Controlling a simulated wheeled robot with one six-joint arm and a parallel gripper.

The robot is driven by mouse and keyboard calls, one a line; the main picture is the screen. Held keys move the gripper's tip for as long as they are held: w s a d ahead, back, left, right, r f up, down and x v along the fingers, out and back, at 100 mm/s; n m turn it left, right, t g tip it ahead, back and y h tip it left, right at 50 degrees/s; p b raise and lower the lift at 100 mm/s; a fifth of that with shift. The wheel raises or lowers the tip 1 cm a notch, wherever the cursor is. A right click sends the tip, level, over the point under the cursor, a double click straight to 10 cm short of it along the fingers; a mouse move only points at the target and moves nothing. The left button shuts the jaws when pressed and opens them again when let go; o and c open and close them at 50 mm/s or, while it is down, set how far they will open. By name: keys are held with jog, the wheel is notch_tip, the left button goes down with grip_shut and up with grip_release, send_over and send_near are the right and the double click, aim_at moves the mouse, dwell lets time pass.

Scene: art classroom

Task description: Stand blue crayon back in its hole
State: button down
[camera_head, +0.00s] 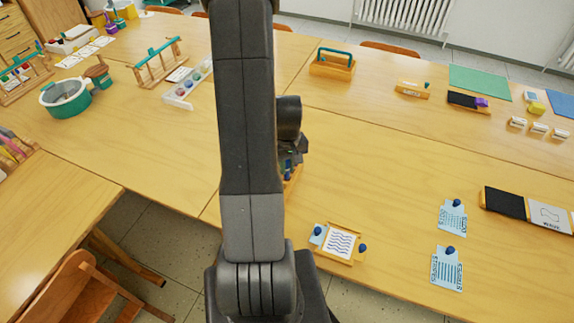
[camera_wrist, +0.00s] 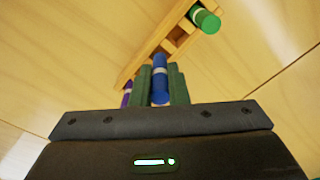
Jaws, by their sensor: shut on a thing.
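In the wrist view my gripper (camera_wrist: 160,88) is shut on the blue crayon (camera_wrist: 159,66), a blue cylinder with a pale band, between two dark green fingers. The crayon's far end lies over or at the edge of the wooden crayon block (camera_wrist: 131,69); I cannot tell whether it is inside a hole. Empty square holes show in the block between the blue and green crayons. In the head view my gripper (camera_head: 291,160) is mostly hidden behind my arm, and only a sliver of the block (camera_head: 291,187) shows.
A green crayon (camera_wrist: 205,20) stands at the block's far end, and a purple crayon (camera_wrist: 126,98) shows beside my left finger. A small frame with a wavy-line card (camera_head: 341,243) and blue-knobbed cards (camera_head: 447,268) lie nearby.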

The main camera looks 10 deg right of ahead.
aim_at(287, 177)
jog(key=shift+f+b, duration=1.9)
jog(key=shift+b, duration=0.3)
dwell(2.1)
jog(key=c, duration=1.3)
grip_release()
jog(key=shift+o, duration=1.1)
jog(key=shift+r+p, duration=1.1)
jog(key=shift+r, duration=0.45)
jog(key=shift+s+a+r+p, duration=0.15)
jog(key=shift+r+p, duration=0.25)
jog(key=shift+r, duration=0.25)
jog(key=shift+r+p, duration=0.7)
jog(key=shift+r, duration=0.35)
